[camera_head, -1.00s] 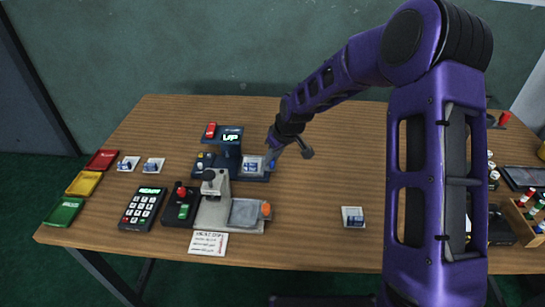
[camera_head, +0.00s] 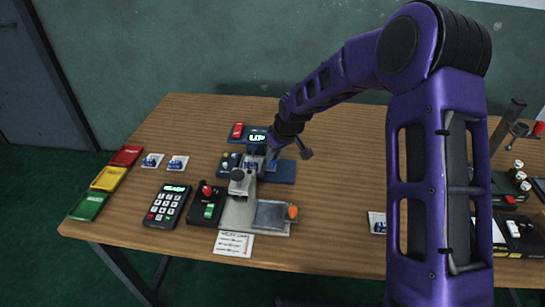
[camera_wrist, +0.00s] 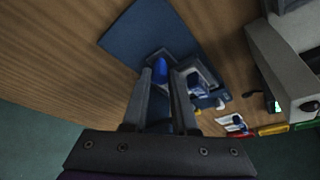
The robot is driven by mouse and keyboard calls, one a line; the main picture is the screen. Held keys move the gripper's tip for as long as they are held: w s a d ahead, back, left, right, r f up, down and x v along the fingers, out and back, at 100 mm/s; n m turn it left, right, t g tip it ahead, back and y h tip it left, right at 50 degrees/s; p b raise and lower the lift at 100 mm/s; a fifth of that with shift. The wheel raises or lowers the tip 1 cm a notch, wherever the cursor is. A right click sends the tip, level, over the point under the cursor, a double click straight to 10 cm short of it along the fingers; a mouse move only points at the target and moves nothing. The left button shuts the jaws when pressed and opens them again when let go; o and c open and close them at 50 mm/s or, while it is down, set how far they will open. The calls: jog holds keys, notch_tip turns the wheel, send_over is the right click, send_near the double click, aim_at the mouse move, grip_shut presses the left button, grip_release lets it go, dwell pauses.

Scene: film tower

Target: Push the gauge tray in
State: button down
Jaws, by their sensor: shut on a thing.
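The gauge (camera_head: 257,138) is a dark blue stand with a lit "UP" display near the middle of the table. Its grey tray lies under the display, on the blue base plate (camera_head: 281,172), which is bare to the right. A blue-and-white piece (camera_head: 252,163) appears to lie on the tray. The tray's blue knob (camera_head: 274,161) is on its right side; it also shows between my fingers in the wrist view (camera_wrist: 160,68). My gripper (camera_head: 273,152) is shut on this knob. The tray's inner end is hidden behind the stand and the grey device in front.
A grey device (camera_head: 240,186) with a flat tray (camera_head: 270,213) and orange knob (camera_head: 293,212) stands close in front. A keypad (camera_head: 167,206) and a control box (camera_head: 206,207) are to the left. Red, yellow and green trays line the left edge. The table right of the base plate is clear.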

jog(key=shift+a, duration=0.3)
jog(key=c, duration=0.7)
grip_release()
jog(key=shift+d+r, duration=0.1)
jog(key=shift+s+d+r, duration=0.1)
jog(key=shift+r, duration=0.2)
jog(key=p+v, duration=0.3)
jog(key=v, duration=1.3)
jog(key=shift+s+r, duration=0.15)
jog(key=shift+r, duration=0.1)
